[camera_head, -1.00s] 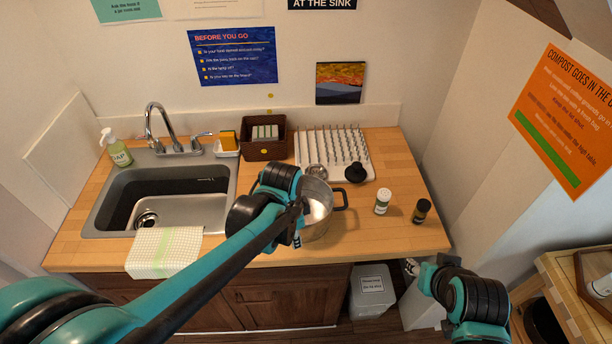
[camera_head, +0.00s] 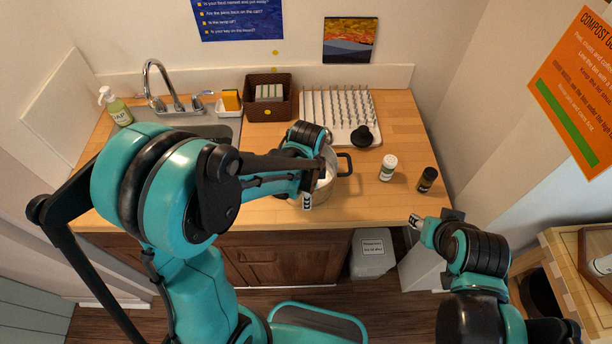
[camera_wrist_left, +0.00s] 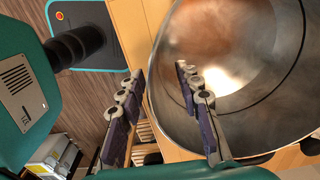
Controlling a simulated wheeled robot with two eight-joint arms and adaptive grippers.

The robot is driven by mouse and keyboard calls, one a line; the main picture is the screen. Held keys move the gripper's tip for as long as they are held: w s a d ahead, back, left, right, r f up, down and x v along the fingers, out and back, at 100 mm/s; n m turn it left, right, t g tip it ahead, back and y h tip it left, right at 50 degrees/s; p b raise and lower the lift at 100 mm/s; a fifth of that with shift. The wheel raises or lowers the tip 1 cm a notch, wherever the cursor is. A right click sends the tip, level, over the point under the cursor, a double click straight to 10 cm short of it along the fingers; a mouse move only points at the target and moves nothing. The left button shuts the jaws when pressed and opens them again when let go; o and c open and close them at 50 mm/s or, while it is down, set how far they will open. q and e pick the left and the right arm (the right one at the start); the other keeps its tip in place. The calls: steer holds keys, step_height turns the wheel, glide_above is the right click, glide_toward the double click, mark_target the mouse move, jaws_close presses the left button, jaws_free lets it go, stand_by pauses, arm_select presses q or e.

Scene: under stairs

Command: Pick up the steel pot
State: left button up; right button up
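The steel pot (camera_head: 323,191) stands on the wooden counter near its front edge, with a dark handle showing on its right. My left arm hides part of it. My left gripper (camera_head: 315,188) is at the pot's near left rim. In the left wrist view, the pot's shiny inside (camera_wrist_left: 245,45) fills the upper right. There my left gripper (camera_wrist_left: 160,75) is open and straddles the rim, one finger inside the pot and one outside, with a gap between them. My right gripper (camera_head: 424,226) is away from the pot, in front of the counter at the right; its fingers are too small to judge.
A white drying rack (camera_head: 376,132) with a black stopper (camera_head: 362,136) stands behind the pot. A white-capped bottle (camera_head: 387,168) and a dark jar (camera_head: 427,180) stand to its right. A brown basket (camera_head: 284,112) and the sink (camera_head: 215,128) are behind and left. Counter beyond the rack's right is clear.

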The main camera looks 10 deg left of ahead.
arm_select(q)
step_height(320, 180, down, 3)
steer(key=shift+r, duration=0.15)
jaws_close()
steer(key=shift+s, duration=0.1)
steer(key=shift+r, duration=0.2)
step_height(320, 180, up, 4)
steer(key=shift+f+p, duration=0.1)
steer(key=shift+p, duration=0.4)
steer(key=w+d+r+p, duration=0.1)
steer(key=d+r, duration=0.6)
steer(key=d, duration=0.4)
steer(key=shift+w+d+p, duration=0.3)
steer(key=shift+w+p, duration=0.05)
steer(key=shift+w, duration=0.05)
